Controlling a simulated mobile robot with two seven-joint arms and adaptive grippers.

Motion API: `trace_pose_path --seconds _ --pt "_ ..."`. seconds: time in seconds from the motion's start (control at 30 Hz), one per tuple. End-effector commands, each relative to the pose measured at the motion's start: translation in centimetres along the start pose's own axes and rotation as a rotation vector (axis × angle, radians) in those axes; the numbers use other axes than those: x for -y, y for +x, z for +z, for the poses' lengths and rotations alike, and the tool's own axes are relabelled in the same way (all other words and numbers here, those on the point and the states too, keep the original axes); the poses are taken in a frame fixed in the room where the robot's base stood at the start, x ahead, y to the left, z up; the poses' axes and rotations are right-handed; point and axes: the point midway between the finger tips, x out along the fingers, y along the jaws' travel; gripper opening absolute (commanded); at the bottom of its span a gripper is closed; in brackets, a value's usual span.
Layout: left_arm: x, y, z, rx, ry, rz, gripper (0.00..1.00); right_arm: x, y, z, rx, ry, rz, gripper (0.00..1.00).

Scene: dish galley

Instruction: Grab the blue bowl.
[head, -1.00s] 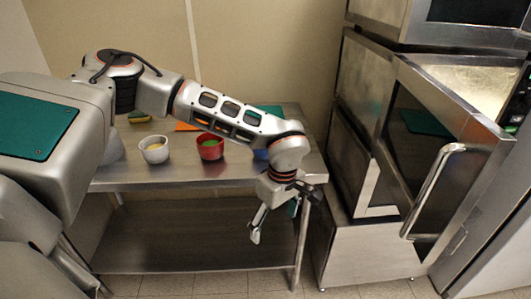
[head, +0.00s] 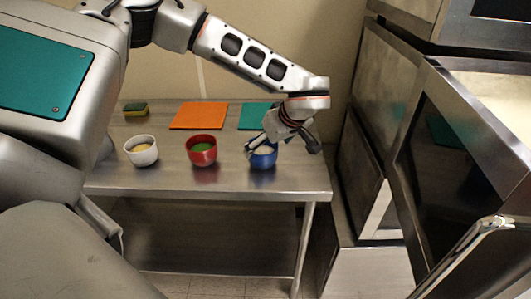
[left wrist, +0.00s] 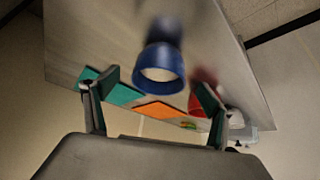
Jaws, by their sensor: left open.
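The blue bowl (head: 263,157) stands upright on the steel table, near its right end, with something pale inside. My left gripper (head: 281,149) is open and just above and behind the bowl in the head view, its fingers partly covering the bowl's upper edge. In the left wrist view the blue bowl (left wrist: 161,68) shows beyond and between the two spread fingers (left wrist: 152,103), with nothing held. I cannot tell whether a finger touches the rim. My right gripper is not in view.
A red bowl (head: 202,151) with green contents and a white bowl (head: 141,151) stand left of the blue one. An orange mat (head: 198,115), a teal mat (head: 254,115) and a sponge (head: 135,109) lie behind.

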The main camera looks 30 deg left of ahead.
Motion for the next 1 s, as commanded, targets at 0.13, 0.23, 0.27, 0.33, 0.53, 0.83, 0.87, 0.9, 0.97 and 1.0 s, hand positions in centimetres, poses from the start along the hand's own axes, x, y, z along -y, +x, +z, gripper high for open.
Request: trace_pose_path --seconds 0.13,0.23,0.27,0.33,0.53,0.83,0.87,0.9,0.97,1.0 --pt "0.0 1.2 -0.1 0.001 -0.001 0.0 0.84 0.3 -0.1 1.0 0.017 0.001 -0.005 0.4" --pt "0.0 2.1 -0.1 0.001 -0.002 -0.001 0.84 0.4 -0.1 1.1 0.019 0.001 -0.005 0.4" --pt "0.0 2.5 -0.1 0.001 -0.002 -0.002 0.84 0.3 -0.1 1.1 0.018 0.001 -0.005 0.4" --pt "0.0 3.6 -0.2 0.002 -0.001 -0.002 0.84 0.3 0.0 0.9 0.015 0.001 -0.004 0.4" --pt "-0.1 5.9 -0.2 0.001 -0.002 0.0 0.84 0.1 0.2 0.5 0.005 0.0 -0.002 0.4" --pt "-0.1 6.0 -0.3 0.001 -0.001 0.001 0.63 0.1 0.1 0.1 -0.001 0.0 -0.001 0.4" --pt "-0.1 6.0 -0.3 0.001 -0.001 0.001 0.56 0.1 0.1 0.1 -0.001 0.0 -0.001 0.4" --pt "-0.1 6.0 -0.3 0.001 -0.001 0.001 0.45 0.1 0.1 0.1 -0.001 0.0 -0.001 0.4" --pt "-0.1 6.0 -0.3 0.001 -0.001 0.001 0.3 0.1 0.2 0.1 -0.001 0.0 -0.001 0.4" --pt "-0.1 6.0 -0.3 0.001 -0.001 0.001 0.3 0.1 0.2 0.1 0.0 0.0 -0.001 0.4"
